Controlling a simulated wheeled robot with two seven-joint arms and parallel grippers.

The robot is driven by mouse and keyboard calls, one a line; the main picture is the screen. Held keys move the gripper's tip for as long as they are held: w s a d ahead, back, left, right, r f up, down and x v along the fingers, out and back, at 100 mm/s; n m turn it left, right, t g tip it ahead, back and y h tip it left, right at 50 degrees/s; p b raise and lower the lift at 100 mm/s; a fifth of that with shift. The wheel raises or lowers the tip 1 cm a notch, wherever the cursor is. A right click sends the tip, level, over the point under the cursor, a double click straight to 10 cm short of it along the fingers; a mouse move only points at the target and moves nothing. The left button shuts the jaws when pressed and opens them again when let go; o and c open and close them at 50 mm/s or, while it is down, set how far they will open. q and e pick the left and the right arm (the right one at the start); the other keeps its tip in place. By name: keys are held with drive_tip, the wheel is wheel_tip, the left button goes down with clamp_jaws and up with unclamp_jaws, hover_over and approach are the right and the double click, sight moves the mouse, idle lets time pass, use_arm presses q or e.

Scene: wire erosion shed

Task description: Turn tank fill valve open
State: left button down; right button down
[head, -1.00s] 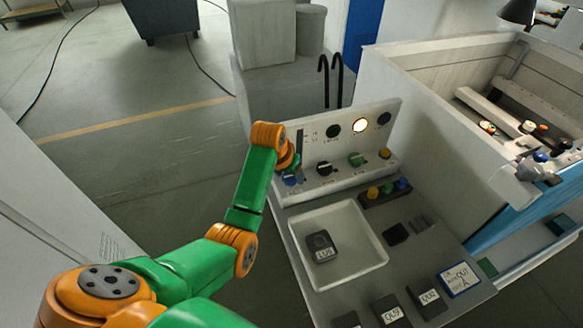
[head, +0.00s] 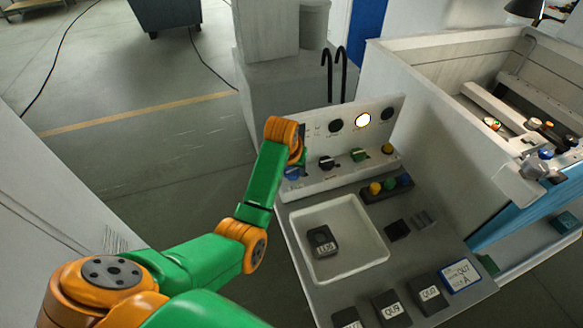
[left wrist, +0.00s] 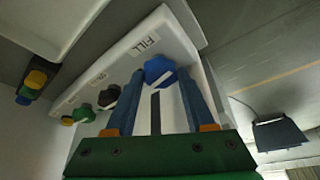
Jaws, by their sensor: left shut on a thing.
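The fill valve is a blue knob (left wrist: 159,71) beside a white "FILL" label (left wrist: 145,43) in the left wrist view. A light pointer mark runs slantwise across its face. My left gripper (left wrist: 160,78) is shut on this knob, with one finger on either side of it. In the head view the blue knob (head: 292,173) shows low at the left end of the white control panel (head: 313,183), partly hidden by my left wrist. My right gripper is not in view.
A black knob (head: 327,163), a green knob (head: 359,154) and a yellow knob (head: 387,149) line the panel to the right. A lit round lamp (head: 363,120) sits above. In front are a white tray (head: 378,236) holding a dark labelled block (head: 321,241) and several labelled blocks.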

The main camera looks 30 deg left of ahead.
use_arm(q)
drive_tip(key=n+y, duration=0.1)
drive_tip(key=n, duration=0.1)
drive_tip(key=n+y, duration=0.1)
drive_tip(key=n, duration=0.2)
drive_tip(key=shift+w+d+r+n+g, duration=0.1)
drive_tip(key=shift+w+d+n+g, duration=0.1)
drive_tip(key=shift+n+g, duration=0.15)
drive_tip(key=shift+w+n+g+y, duration=0.1)
drive_tip(key=shift+n+g+y, duration=0.3)
drive_tip(key=shift+n, duration=0.85)
drive_tip(key=shift+n+g+b, duration=0.35)
drive_tip(key=shift+n+b, duration=0.4)
drive_tip(key=shift+n, duration=0.05)
drive_tip(key=shift+w+n+g+b, duration=0.1)
drive_tip(key=shift+n+g+b, duration=0.2)
drive_tip(key=shift+n+b, duration=0.45)
drive_tip(key=shift+n+g+y+b, duration=0.3)
drive_tip(key=shift+n+b, duration=0.55)
drive_tip(key=shift+b, duration=0.1)
drive_tip(key=shift+n+b, duration=0.5)
drive_tip(key=shift+r, duration=0.1)
